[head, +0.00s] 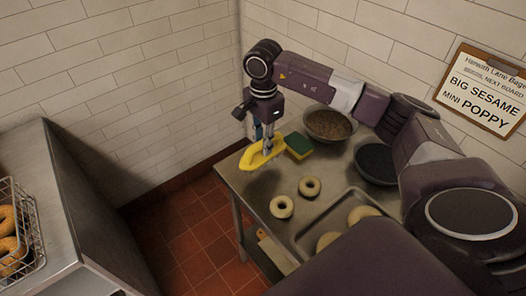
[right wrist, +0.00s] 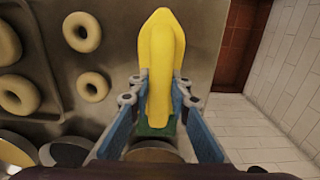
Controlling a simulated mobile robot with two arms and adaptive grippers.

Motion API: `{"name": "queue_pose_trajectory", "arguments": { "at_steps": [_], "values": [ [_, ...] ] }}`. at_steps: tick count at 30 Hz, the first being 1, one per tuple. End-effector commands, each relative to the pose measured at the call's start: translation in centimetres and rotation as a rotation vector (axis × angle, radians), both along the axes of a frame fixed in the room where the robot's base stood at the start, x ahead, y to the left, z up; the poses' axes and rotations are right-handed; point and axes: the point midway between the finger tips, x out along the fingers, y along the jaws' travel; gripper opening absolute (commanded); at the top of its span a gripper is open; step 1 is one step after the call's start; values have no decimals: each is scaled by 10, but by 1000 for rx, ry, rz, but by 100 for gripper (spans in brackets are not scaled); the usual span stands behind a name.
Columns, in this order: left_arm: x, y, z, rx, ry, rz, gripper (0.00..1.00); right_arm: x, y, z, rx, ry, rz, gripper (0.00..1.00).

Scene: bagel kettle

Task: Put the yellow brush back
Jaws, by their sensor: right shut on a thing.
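The yellow brush (head: 255,160) is at the back left corner of the steel table, beside the sponge. My right gripper (head: 267,141) points down and is shut on the yellow brush. In the right wrist view the yellow brush (right wrist: 163,50) lies between the two blue-sided fingers of my right gripper (right wrist: 160,92), its long tapered end pointing away from the wrist. I cannot tell whether the brush touches the table or is slightly above it. My left gripper is not in view.
The green and yellow sponge (head: 298,146) is just right of the brush. A seed bowl (head: 328,124) and a dark bowl (head: 376,162) stand behind. Pale bagels (head: 282,207) and a tray (head: 305,243) are in front. A wire basket of bagels (head: 35,240) is far left.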

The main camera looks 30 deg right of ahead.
Motion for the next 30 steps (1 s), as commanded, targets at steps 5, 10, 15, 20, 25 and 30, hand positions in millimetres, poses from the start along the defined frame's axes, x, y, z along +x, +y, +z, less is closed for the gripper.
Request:
{"name": "queue_pose_trajectory", "arguments": {
  "at_steps": [5,10,15,20,25,30],
  "values": [
    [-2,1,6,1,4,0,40,-1,0,-18,0,3,2,0],
    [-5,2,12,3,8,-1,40,-1,0,-42,0,2,1,0],
    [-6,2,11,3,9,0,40,0,0,-47,0,-2,1,0],
    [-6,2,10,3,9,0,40,0,0,-47,0,-1,2,0],
    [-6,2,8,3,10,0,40,0,0,-49,0,-1,2,24],
    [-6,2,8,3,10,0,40,0,0,-49,0,0,2,35]
  ]
}}
